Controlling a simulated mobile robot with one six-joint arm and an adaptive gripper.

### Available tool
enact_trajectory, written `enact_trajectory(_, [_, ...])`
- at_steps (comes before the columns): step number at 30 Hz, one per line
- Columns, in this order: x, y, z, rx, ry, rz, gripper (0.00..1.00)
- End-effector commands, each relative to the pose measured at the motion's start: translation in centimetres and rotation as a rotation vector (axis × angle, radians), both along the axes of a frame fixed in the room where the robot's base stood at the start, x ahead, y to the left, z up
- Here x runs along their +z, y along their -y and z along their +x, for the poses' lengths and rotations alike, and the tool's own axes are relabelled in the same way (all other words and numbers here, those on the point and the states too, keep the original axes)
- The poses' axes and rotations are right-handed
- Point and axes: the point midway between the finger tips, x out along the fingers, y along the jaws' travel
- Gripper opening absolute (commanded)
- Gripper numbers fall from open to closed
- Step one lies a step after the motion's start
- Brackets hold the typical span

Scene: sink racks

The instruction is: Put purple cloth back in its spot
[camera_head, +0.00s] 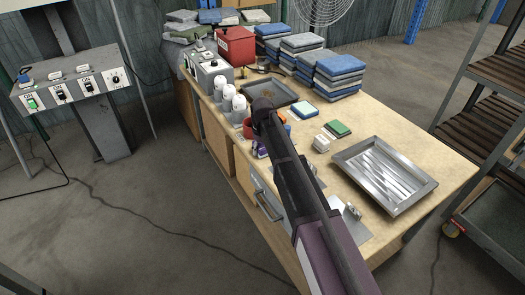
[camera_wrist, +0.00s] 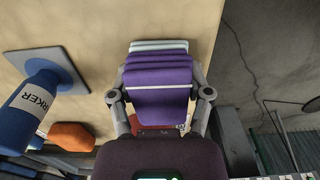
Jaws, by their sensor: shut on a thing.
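The purple cloth (camera_wrist: 158,76) is folded and has a thin white stripe across it. It is between the two fingers of my gripper (camera_wrist: 160,95) in the wrist view, with one finger on each side. The gripper is shut on the cloth. Pale blue and white folded layers (camera_wrist: 158,46) show just beyond the cloth's upper edge; I cannot tell whether they touch it. In the head view, a small purple patch (camera_head: 260,150) shows beside my arm near the bench's front edge, and my arm hides most of the gripper area.
On the bench (camera_head: 400,125), a metal tray (camera_head: 385,174), blue and grey cloth stacks (camera_head: 338,76), a green-topped pad (camera_head: 338,128) and white bottles (camera_head: 228,97) surround my arm.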

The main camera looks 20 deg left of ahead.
Motion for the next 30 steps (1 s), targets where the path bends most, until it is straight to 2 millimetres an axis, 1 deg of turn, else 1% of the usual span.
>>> enact_trajectory(7, [-0.41, -0.02, -0.01, 0.000, 0.000, 0.000, 0.20])
enact_trajectory(8, [-0.39, -0.02, -0.01, 0.000, 0.000, 0.000, 0.67])
enact_trajectory(9, [-0.31, -0.01, -0.01, 0.000, 0.000, 0.000, 0.79])
enact_trajectory(11, [-0.30, -0.02, -0.02, 0.000, 0.000, 0.000, 0.97])
enact_trajectory(12, [-0.30, -0.03, -0.01, 0.000, 0.000, 0.000, 0.99])
enact_trajectory(25, [-0.26, -0.04, -0.03, 0.001, 0.000, 0.000, 0.99])
enact_trajectory(30, [0.11, -0.05, -0.03, 0.001, 0.000, 0.000, 0.99])
